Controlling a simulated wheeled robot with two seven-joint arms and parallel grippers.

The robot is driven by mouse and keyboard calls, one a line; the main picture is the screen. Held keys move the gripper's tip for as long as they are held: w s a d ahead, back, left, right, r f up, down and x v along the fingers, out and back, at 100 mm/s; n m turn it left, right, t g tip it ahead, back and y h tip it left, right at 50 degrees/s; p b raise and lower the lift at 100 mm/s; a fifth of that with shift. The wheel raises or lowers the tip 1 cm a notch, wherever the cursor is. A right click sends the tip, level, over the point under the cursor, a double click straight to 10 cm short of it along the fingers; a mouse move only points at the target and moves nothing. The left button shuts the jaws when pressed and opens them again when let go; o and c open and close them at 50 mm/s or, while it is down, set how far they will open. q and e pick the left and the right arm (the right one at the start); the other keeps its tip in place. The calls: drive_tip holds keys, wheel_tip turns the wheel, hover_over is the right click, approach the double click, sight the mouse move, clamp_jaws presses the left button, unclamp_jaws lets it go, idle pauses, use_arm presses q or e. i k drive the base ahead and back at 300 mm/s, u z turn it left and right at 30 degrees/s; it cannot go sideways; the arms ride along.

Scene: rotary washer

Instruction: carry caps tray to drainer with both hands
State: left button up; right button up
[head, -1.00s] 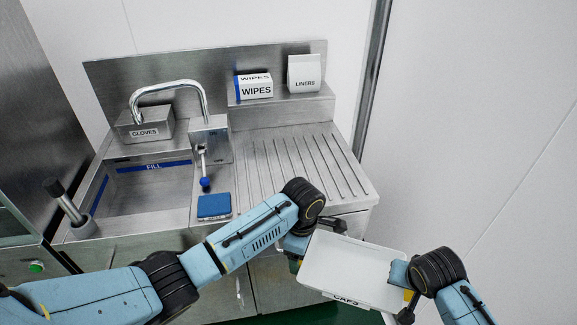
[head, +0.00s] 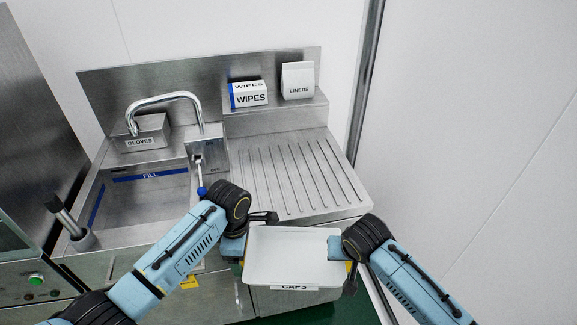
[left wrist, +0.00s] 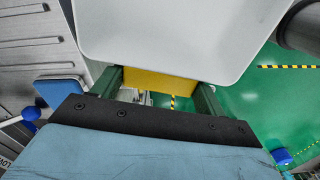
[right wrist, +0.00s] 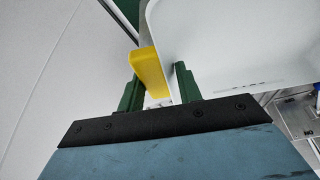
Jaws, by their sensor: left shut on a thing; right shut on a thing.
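The caps tray (head: 295,255) is white, shallow and empty, with a CAPS label on its near side. It is held up in front of the counter, roughly level. My left gripper (head: 245,250) is at its left end, and in the left wrist view the fingers (left wrist: 160,88) are around a yellow handle (left wrist: 160,82). My right gripper (head: 347,262) is at its right end, shut on the other yellow handle (right wrist: 148,72), which shows in the right wrist view. The drainer (head: 295,175) is the ribbed steel surface right of the sink, bare, just beyond the tray.
A sink (head: 145,200) with a tap (head: 165,98) is left of the drainer. A gloves box (head: 146,133) stands behind it. A wipes box (head: 249,94) and liners box (head: 298,80) sit on the rear ledge. A wall (head: 470,130) rises at the right.

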sight(295, 186)
drive_tip(key=i, duration=0.95)
